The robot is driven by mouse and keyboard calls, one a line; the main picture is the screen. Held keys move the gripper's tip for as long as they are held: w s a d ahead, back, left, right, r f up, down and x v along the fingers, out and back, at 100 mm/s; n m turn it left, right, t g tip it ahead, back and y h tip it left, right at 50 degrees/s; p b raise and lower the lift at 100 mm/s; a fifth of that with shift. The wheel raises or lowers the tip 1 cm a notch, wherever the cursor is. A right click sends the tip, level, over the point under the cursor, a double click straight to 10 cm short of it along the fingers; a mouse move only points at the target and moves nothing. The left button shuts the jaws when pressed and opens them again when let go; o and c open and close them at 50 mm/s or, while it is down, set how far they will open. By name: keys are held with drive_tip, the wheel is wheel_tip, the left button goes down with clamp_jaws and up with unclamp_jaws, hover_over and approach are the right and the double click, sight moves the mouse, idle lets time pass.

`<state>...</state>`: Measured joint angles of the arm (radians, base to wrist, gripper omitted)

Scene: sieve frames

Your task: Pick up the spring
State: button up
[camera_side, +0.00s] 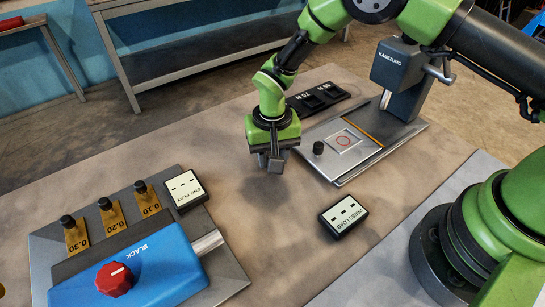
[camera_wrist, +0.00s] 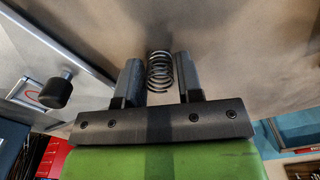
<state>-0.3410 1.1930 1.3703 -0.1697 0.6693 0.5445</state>
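The spring (camera_wrist: 160,72) is a dark wire coil. In the wrist view it sits between the two grey fingers of my gripper (camera_wrist: 160,70), with its sides against or very close to both of them. The fingers are parted by about the spring's width, so my gripper looks shut on it. In the side view my gripper (camera_side: 272,163) hangs above the table, pointing down, with a soft shadow below and to the left. The spring cannot be made out there; the fingers hide it.
A blue device (camera_side: 150,270) with a red knob and the end play display (camera_side: 185,189) stand at the left. The press load display (camera_side: 343,216) lies right of my gripper. A press plate (camera_side: 325,172) with a black knob stands behind. Bare table lies below my gripper.

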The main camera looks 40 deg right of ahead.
drive_tip(key=c, duration=0.5)
